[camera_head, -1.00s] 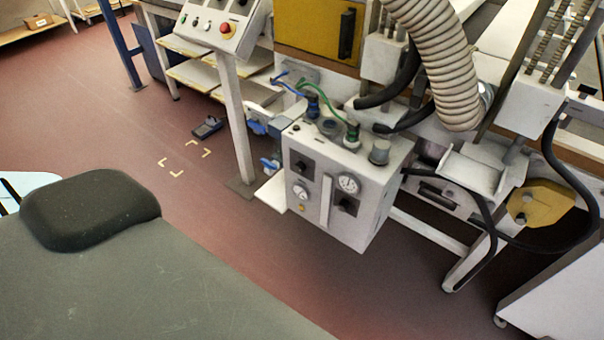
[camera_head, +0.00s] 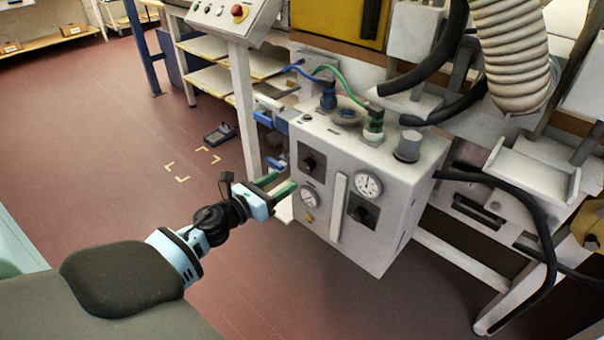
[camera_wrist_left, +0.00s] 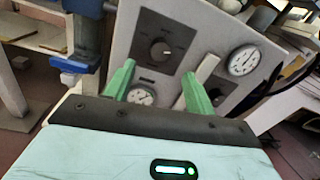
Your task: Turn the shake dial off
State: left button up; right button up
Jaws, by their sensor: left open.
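A white control box (camera_head: 335,250) carries a black dial (camera_head: 311,162) at the upper left of its front; the dial's label is too small to read. It also shows in the left wrist view (camera_wrist_left: 161,48), above and between the green fingertips. A second black dial (camera_head: 362,211) sits at the lower right of the same front. I cannot tell from the labels which one is the shake dial. My left gripper (camera_head: 279,184) is open and empty, just left of the box front, and does not visibly touch a dial. My right gripper is not in view.
Two round gauges, a left one (camera_head: 310,197) and a right one (camera_head: 367,185), flank a white vertical strip (camera_head: 339,205). Blue and green hoses rise from the box top. A panel with a red button (camera_head: 239,12) stands behind. Open floor lies at the left.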

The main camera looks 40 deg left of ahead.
aim_at(305, 167)
pick_arm(q)
jog(key=shift+w+d, duration=0.2)
jog(key=shift+w, duration=1.1)
jog(key=shift+w+d, duration=0.15)
jog(key=shift+w, duration=1.1)
jog(key=shift+w+d, duration=0.2)
jog(key=shift+w, duration=1.1)
jog(key=c, duration=1)
